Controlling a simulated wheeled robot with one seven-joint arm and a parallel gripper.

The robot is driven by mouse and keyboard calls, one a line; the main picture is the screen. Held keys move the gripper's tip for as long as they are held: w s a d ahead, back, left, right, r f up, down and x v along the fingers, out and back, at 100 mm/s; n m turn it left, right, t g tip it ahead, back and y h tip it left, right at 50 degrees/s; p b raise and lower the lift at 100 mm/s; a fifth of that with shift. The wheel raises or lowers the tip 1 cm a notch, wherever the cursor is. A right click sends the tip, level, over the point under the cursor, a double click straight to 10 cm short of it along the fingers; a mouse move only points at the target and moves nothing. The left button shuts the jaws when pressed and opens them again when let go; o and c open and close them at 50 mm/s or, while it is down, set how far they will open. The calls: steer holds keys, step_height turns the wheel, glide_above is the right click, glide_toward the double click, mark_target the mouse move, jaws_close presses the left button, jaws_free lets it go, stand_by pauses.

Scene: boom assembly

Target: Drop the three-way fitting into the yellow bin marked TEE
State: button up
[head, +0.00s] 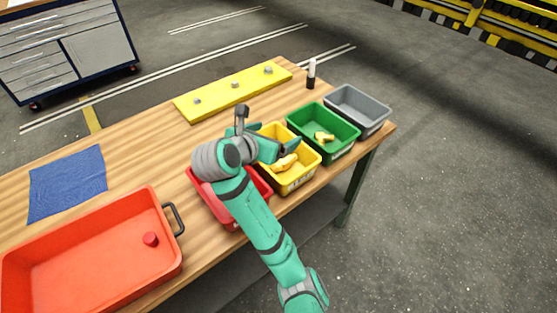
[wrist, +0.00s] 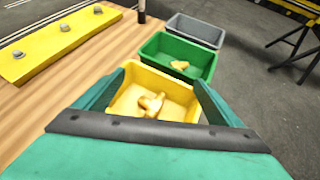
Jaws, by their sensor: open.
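The yellow bin (head: 309,174) stands on the wooden table between the red bin and the green bin. A brass-coloured fitting (head: 286,162) lies inside it, and it also shows on the bin floor in the wrist view (wrist: 152,104). A second brass-coloured shape seems to lie beside it, but I cannot tell whether it is separate. My gripper (wrist: 158,82) is open, its fingers apart over the yellow bin (wrist: 170,76), with nothing between them. In the head view my gripper (head: 277,140) partly hides the bin. I cannot read the bin's marking.
The green bin (head: 345,147) holds another brass-coloured piece (head: 323,137). A grey bin (head: 372,125) stands beyond it. The red bin (head: 225,213) is partly behind my arm. A yellow board (head: 235,92) with several grey knobs, a dark-and-white bottle (head: 311,74), a blue cloth (head: 67,184) and an orange tray (head: 85,245) share the table.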

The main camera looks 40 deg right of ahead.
steer(key=v, duration=0.3)
steer(key=shift+w+a, duration=0.1)
stand_by(0.4)
